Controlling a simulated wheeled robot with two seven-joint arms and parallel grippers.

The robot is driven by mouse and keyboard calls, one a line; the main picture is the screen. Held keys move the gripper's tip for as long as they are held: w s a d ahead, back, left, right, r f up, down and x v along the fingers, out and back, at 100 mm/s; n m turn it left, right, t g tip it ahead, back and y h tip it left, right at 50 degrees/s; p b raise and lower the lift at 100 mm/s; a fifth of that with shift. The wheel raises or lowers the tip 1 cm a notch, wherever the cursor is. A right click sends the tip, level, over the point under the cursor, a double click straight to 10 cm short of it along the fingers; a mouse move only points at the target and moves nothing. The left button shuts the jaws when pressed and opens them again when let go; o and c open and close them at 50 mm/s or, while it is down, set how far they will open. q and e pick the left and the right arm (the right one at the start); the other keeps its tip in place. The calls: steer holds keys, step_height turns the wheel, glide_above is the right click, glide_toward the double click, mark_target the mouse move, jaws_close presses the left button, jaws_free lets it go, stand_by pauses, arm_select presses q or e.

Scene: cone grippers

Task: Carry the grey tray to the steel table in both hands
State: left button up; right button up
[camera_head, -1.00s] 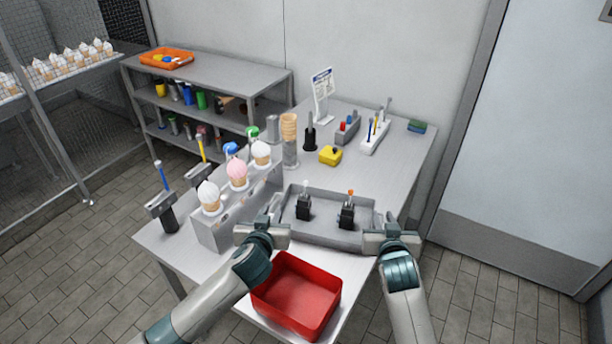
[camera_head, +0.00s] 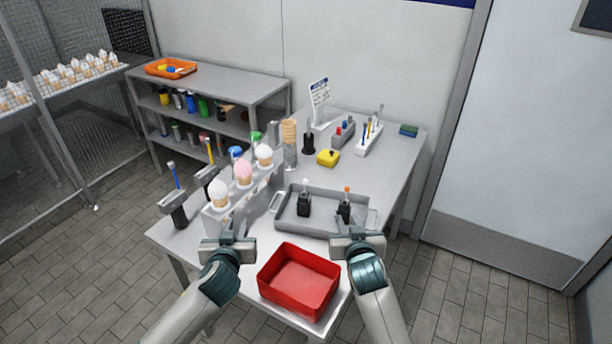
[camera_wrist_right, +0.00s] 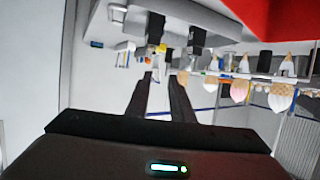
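The grey tray (camera_head: 283,221) rests on the steel-coloured table (camera_head: 389,158), with a handle at each end. Two black holders stand in it, one with a white top (camera_head: 304,205) and one with an orange top (camera_head: 345,208). My left gripper (camera_head: 236,233) is left of and nearer than the tray, apart from its left handle; its finger gap is unclear. My right gripper (camera_head: 352,234) is by the tray's near right corner, off the right handle (camera_head: 372,219). The right wrist view shows its two dark fingers (camera_wrist_right: 161,76) apart with nothing between them; the tray (camera_wrist_right: 190,18) is beyond.
A red bin (camera_head: 298,282) is at the table's near edge, between my arms. A cone stand (camera_head: 238,212) with ice-cream cones is close left of the tray. The table's right side is fairly clear.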

steer(key=shift+a, duration=0.2)
steer(key=shift+s, duration=0.15)
steer(key=v, duration=1.1)
steer(key=shift+s+r, duration=0.15)
steer(key=shift+s, duration=0.2)
steer(key=shift+d, duration=0.1)
